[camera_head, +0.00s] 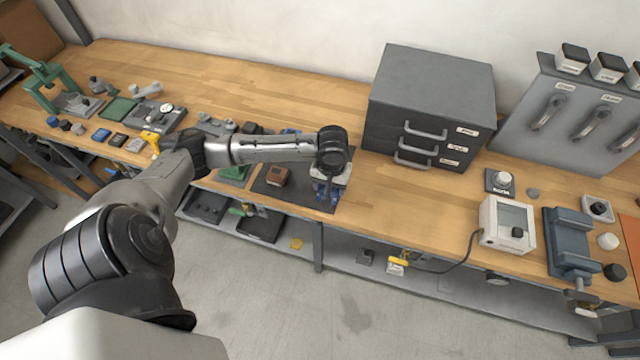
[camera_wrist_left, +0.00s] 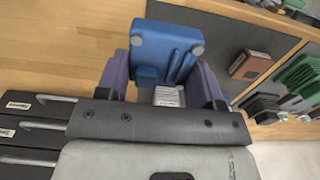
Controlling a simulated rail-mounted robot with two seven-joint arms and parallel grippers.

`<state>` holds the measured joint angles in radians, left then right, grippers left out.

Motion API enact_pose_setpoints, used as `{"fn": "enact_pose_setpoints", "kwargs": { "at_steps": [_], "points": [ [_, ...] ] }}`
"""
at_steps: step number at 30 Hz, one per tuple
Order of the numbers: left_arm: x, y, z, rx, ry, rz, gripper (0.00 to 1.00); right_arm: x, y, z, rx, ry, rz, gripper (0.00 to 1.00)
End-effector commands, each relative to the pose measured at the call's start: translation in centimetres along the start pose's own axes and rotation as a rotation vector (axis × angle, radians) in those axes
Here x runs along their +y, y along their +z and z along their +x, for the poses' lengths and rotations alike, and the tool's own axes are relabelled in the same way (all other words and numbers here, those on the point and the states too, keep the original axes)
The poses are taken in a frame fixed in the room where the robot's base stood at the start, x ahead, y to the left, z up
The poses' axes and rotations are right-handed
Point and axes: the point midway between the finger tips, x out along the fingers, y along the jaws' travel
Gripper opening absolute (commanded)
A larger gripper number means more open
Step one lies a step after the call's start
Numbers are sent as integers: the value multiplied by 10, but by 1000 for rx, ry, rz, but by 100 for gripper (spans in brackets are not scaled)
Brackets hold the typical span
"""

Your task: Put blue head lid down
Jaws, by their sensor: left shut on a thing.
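The blue head lid (camera_wrist_left: 166,45) is a blue block with grey round spots at two corners, seen in the left wrist view. It sits between the purple fingers of my left gripper (camera_wrist_left: 162,88), which is shut on it. A white labelled piece (camera_wrist_left: 167,96) shows just below the lid between the fingers. In the head view my left gripper (camera_head: 327,191) points down over the right end of a dark mat (camera_head: 290,193) near the bench's front edge. The wrist hides most of the lid there, and I cannot tell whether it touches the mat. My right gripper is not in view.
A brown block (camera_head: 277,176) and a green part (camera_head: 236,172) lie left of the gripper. A dark drawer cabinet (camera_head: 428,105) stands behind and to the right. The wooden bench (camera_head: 400,195) right of the mat is clear. A white box with a cable (camera_head: 506,224) stands further right.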

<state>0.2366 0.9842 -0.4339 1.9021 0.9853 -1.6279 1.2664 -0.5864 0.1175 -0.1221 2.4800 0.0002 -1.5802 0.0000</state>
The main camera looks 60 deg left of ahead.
Motion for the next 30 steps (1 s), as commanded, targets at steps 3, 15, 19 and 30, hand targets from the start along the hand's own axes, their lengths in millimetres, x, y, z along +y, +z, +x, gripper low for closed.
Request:
{"fn": "enact_pose_setpoints", "kwargs": {
  "at_steps": [3,15,19,30],
  "points": [
    [-18,-19,17,-1,-2,-4,34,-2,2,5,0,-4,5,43],
    [-50,-56,45,0,1,0,34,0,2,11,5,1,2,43],
    [-52,-58,48,1,3,2,34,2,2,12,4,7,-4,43],
    [-52,-57,85,0,1,1,34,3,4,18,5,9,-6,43]
  ]
}}
